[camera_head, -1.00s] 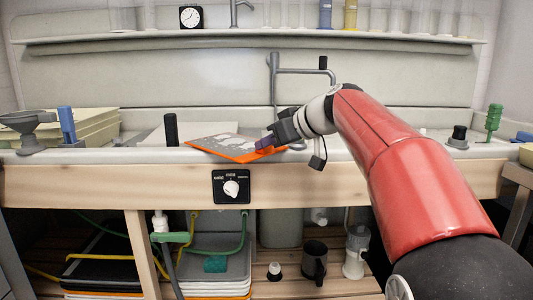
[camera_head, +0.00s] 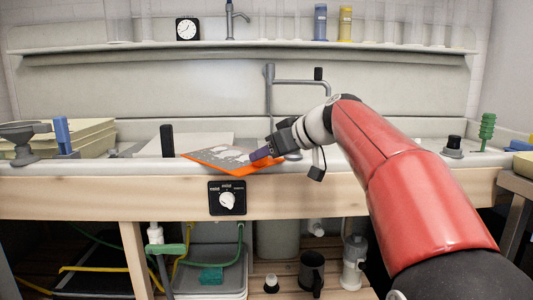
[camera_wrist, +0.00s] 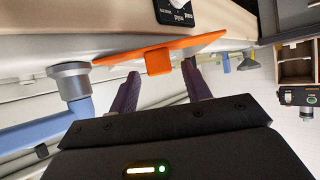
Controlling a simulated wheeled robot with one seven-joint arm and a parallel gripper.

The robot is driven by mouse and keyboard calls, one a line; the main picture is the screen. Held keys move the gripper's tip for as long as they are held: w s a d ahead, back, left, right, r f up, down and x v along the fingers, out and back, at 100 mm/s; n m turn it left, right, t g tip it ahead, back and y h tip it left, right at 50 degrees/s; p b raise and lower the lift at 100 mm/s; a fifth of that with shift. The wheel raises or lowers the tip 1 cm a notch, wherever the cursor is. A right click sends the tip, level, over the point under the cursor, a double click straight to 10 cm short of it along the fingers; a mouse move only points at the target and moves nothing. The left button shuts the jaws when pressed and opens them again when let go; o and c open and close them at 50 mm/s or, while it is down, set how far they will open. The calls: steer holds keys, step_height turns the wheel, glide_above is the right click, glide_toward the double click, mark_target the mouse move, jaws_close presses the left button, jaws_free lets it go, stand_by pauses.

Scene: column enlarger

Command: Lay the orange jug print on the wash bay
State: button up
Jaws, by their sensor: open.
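The orange jug print (camera_head: 222,157) is a flat orange-edged panel with a grey and white picture. It lies tilted at the front edge of the counter in the head view. In the wrist view it shows nearly edge-on (camera_wrist: 203,41), with a square orange tab (camera_wrist: 158,61) facing me. My gripper (camera_head: 257,155) is at the print's right end. In the wrist view its two purple fingers (camera_wrist: 160,72) are apart, with the tab between or just beyond their tips; contact is unclear. I cannot tell which part of the counter is the wash bay.
A grey bent pipe (camera_head: 270,95) rises behind my gripper. A black upright cylinder (camera_head: 167,141) stands left of the print, before a pale flat board (camera_head: 205,138). A dial box (camera_head: 227,198) is on the counter front. A green knobbed post (camera_head: 487,127) stands at right.

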steer(key=v, duration=1.1)
steer(key=shift+r, duration=0.2)
steer(key=shift+s, duration=0.1)
steer(key=s+d+f+m+g+h, duration=0.1)
steer(key=s+f+m+h, duration=0.3)
steer(key=s+f, duration=0.9)
steer(key=s+d+f+m+g+h, duration=0.1)
steer(key=s+f+m+h, duration=0.3)
steer(key=s+f, duration=0.9)
step_height(320, 180, down, 6)
steer(key=shift+m+g, duration=0.3)
steer(key=shift+g, duration=0.4)
steer(key=shift+d+r, duration=0.1)
steer(key=shift+r, duration=0.05)
